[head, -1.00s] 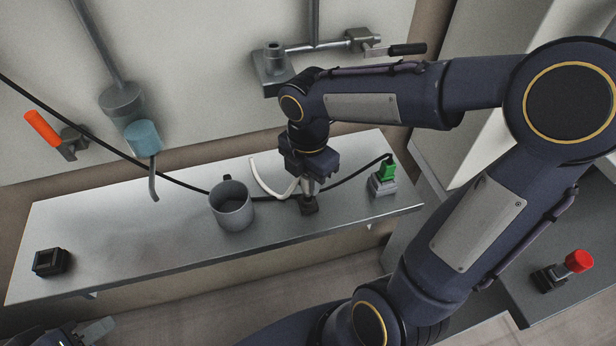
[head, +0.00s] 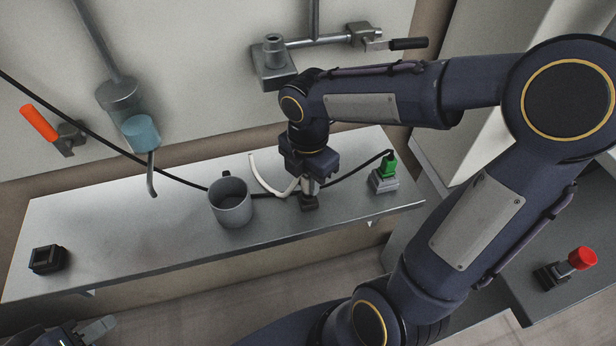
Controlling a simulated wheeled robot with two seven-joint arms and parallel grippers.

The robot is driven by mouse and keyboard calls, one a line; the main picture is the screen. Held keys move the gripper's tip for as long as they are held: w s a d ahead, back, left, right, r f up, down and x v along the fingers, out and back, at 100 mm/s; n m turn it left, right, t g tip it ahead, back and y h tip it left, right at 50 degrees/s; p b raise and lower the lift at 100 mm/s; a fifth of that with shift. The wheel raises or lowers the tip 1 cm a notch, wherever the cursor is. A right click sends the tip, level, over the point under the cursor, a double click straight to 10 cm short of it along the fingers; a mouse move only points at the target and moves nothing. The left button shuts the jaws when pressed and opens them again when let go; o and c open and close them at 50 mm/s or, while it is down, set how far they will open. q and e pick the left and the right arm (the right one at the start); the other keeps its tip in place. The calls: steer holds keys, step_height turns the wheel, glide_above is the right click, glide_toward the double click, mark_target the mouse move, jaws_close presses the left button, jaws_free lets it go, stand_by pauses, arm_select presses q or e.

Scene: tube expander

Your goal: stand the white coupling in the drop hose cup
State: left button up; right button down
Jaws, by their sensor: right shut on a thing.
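A grey cup (head: 232,203) stands on the metal shelf (head: 130,238), open at the top, with a dark handle at its back. My right gripper (head: 310,186) is just right of the cup, pointing down and shut on a small pale piece that its jaws mostly hide. I cannot tell for sure that this piece is the white coupling. A black block (head: 310,204) sits right below the jaws.
A green-topped fitting (head: 387,169) stands at the shelf's right end, and a black socket (head: 47,259) at its left. A black cable runs behind the cup. A blue cylinder (head: 141,132) with a spout hangs on the wall. The shelf's left half is mostly clear.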

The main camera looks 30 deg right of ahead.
steer(key=shift+f+b, duration=0.45)
steer(key=shift+f, duration=0.25)
steer(key=c, duration=1.1)
jaws_free()
step_height(320, 180, up, 9)
steer(key=p, duration=0.8)
steer(key=shift+r+p, duration=0.1)
steer(key=shift+p, duration=0.2)
